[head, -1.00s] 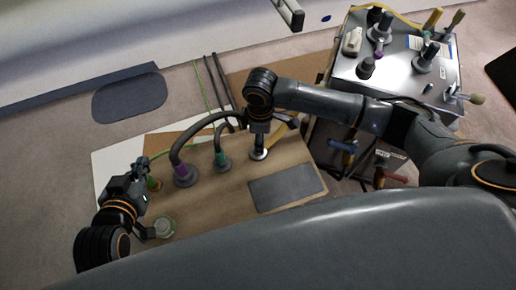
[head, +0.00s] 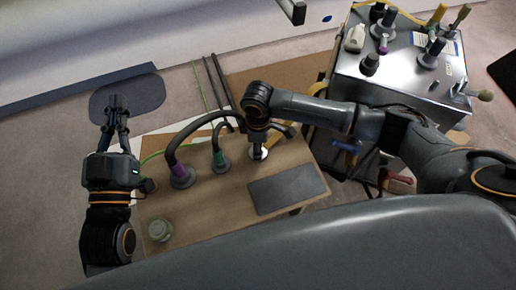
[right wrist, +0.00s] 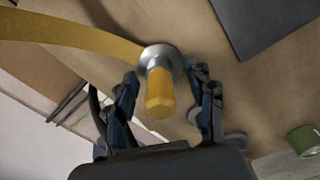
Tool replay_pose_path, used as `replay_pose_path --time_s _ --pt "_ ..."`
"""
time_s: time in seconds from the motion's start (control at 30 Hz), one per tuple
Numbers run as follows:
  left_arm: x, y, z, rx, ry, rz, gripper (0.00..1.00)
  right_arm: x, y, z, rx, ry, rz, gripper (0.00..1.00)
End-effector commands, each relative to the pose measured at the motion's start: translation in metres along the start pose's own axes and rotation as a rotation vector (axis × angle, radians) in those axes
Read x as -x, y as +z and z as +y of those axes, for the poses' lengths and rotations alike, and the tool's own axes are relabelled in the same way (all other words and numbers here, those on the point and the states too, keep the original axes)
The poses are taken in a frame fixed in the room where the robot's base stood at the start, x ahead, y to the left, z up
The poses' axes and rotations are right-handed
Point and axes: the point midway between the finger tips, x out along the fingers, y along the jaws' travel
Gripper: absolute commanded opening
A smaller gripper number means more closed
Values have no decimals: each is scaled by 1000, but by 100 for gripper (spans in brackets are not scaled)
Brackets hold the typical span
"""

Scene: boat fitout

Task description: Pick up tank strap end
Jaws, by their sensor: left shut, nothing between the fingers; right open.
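In the right wrist view a flat yellow strap (right wrist: 70,33) runs in from the left to a round grey metal collar (right wrist: 160,55) with a yellow hex-shaped end piece (right wrist: 159,92), which I take as the tank strap end. My right gripper (right wrist: 165,82) is open, with one finger on each side of the yellow piece; I cannot tell whether they touch it. In the head view the right gripper (head: 258,138) points down over the wooden board, its fingertips mostly hidden. My left gripper (head: 117,104) is shut and empty, left of the board, pointing away.
On the wooden board (head: 205,205) stand a purple-ringed hose end (head: 182,176), a green-ringed one (head: 221,161), a pale round fitting (head: 159,230) and a dark plate (head: 288,188). A metal box (head: 400,75) with several fittings on top stands at the back right.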

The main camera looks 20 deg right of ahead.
Motion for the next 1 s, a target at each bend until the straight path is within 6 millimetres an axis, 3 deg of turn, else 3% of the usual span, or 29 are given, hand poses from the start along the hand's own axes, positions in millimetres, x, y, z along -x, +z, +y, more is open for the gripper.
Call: replay_pose_path --time_s 0.33,0.6,1.0 --pt "0 -8 1 2 2 46 0 -4 0 0 0 0 0 54" --pt "0 -8 1 1 2 45 0 -4 0 0 0 0 0 1" --pt "-1 -7 1 1 2 35 0 -1 0 0 0 0 0 0"
